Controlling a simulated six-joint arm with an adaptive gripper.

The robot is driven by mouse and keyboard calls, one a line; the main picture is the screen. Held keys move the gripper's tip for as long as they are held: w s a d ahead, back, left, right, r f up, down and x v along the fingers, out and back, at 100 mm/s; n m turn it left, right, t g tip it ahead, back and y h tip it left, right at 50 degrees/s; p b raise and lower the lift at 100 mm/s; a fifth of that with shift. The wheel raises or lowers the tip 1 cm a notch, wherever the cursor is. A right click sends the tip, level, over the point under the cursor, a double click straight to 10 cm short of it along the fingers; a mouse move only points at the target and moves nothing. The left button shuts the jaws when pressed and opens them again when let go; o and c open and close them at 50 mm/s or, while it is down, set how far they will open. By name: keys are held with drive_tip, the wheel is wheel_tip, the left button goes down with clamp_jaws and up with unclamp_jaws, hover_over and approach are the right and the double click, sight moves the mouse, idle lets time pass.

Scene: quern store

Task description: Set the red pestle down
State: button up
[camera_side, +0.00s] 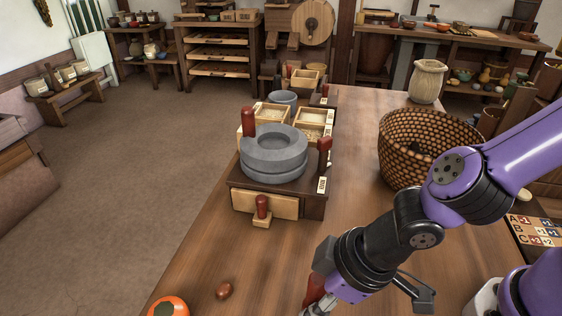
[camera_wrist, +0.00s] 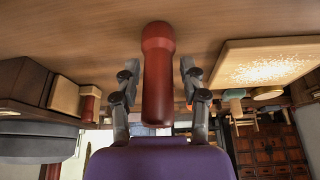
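The red pestle (camera_wrist: 158,80) shows large in the middle of the wrist view, its thicker rounded end against the wooden table. That view is upside down, so the pestle appears upright. My gripper (camera_wrist: 159,66) has one finger on each side of it, with a narrow gap visible on both sides. In the side view, the pestle (camera_side: 314,288) is partly hidden beside my gripper (camera_side: 316,306) at the bottom edge. The fingertips are mostly cut off there, and contact between pestle and table cannot be seen.
A grey stone quern (camera_side: 273,155) with red handles sits on a dark wooden stand left of my arm. A woven basket (camera_side: 405,150) is behind my arm. A brown egg-shaped object (camera_side: 223,290) and an orange-red round item (camera_side: 168,307) lie front left. Bare table (camera_side: 235,255) lies between.

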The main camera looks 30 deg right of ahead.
idle(0.3)
drive_tip(key=v, duration=1.2)
drive_tip(key=w+d+r+m+t+h, duration=0.1)
drive_tip(key=d+m, duration=0.3)
drive_tip(key=d, duration=0.5)
drive_tip(key=w+d+r+m+t+h, duration=0.1)
drive_tip(key=d+m, duration=0.3)
drive_tip(key=d, duration=0.5)
drive_tip(key=shift+w+d+r+h, duration=0.2)
drive_tip(key=shift+w+r+h, duration=0.4)
drive_tip(key=shift+w, duration=0.25)
